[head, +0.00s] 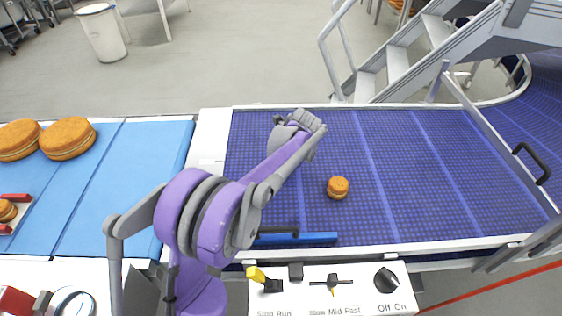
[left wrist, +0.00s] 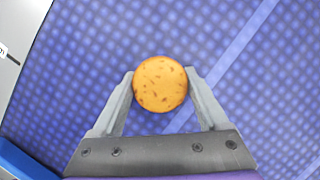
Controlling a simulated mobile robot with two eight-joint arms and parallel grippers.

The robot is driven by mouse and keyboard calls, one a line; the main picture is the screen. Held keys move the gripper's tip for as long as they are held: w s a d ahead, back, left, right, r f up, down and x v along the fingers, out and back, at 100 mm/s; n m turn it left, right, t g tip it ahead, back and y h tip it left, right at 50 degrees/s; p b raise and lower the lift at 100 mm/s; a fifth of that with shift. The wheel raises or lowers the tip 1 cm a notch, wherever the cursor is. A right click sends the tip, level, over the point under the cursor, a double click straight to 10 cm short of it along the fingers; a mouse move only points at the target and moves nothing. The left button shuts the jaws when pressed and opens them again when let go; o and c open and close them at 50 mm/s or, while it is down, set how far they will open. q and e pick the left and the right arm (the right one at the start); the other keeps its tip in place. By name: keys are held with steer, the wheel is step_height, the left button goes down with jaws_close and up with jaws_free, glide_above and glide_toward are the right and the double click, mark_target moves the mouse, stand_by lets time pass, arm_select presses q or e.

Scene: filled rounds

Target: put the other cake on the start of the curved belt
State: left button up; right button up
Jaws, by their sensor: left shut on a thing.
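My left gripper (head: 300,124) reaches over the near end of the dark blue curved belt (head: 420,160). In the left wrist view its two grey fingers are shut on a small round golden cake (left wrist: 160,84) with dark flecks, over the blue belt surface. In the head view this cake is hidden by the gripper. I cannot tell whether it touches the belt. Another small cake (head: 338,187) stands upright on the belt, right of and nearer than the gripper. My right gripper is in neither view.
Two large round cakes (head: 67,138) sit on a light blue surface (head: 130,165) at left, with a small cake (head: 7,210) on a red-handled tray. A control panel (head: 335,290) with knobs lies in front. Metal stairs (head: 398,65) stand behind the belt.

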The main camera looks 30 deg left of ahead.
arm_select(q)
steer(key=shift+f, duration=0.2)
steer(key=o, duration=0.8)
steer(key=shift+c, duration=0.2)
steer(key=shift+r, duration=0.15)
steer(key=v, duration=1.2)
steer(key=shift+r, duration=0.15)
